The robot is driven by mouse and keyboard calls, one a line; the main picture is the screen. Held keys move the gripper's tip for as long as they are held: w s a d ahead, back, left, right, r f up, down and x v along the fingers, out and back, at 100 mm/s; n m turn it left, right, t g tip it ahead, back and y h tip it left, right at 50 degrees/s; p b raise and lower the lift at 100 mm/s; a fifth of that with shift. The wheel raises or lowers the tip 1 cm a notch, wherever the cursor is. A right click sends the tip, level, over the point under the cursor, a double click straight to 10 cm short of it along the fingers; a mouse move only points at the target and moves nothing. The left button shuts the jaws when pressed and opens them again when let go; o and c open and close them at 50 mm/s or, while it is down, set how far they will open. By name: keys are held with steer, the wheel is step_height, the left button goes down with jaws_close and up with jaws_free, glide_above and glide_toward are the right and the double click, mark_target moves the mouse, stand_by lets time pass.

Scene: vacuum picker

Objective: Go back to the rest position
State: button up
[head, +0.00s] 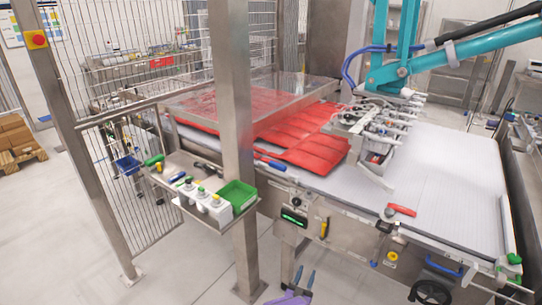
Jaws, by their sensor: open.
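My gripper (305,271) shows at the bottom edge of the head view, a little right of the middle. Its two slim blue-grey fingers point up and stand apart, with nothing seen between them. Part of my purple arm shows just below them; the rest is out of frame. In the picture the gripper is below the front panel of the conveyor machine (450,195). It appears apart from the machine.
A steel post (236,120) stands left of the gripper. A shelf (215,222) holds a green bin (238,194) and several bottles. Red packs (305,150) lie on the belt under a teal picker arm (455,55). A black handwheel (430,292) sticks out at lower right. Floor at lower left is clear.

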steer(key=w+a+r+g+y, duration=0.3)
steer(key=w+r+g+y, duration=0.2)
steer(key=w+r, duration=0.6)
step_height(320, 180, up, 7)
steer(key=s+a+n+g+y, duration=0.1)
steer(key=s+a+g+y, duration=0.1)
steer(key=s+g, duration=0.1)
steer(key=s+r+n+g+y, duration=0.1)
steer(key=s+r+g, duration=0.1)
steer(key=s+r, duration=0.45)
steer(key=s+r+n+g+y, duration=0.1)
steer(key=s+r+g, duration=0.2)
steer(key=s, duration=0.7)
steer(key=s+r+n+g+y, duration=0.1)
steer(key=s+r+g, duration=0.1)
steer(key=s+r, duration=0.5)
steer(key=s+d+r+g, duration=0.1)
steer(key=s+d+g, duration=0.1)
steer(key=s, duration=1.5)
steer(key=s+d+r+n+g, duration=0.1)
steer(key=s+d+r+g, duration=0.1)
steer(key=s, duration=1.5)
steer(key=d+g, duration=0.1)
steer(key=g, duration=0.1)
steer(key=shift+r+g+h, duration=0.15)
steer(key=shift+g+h, duration=0.25)
steer(key=shift+s, duration=0.1)
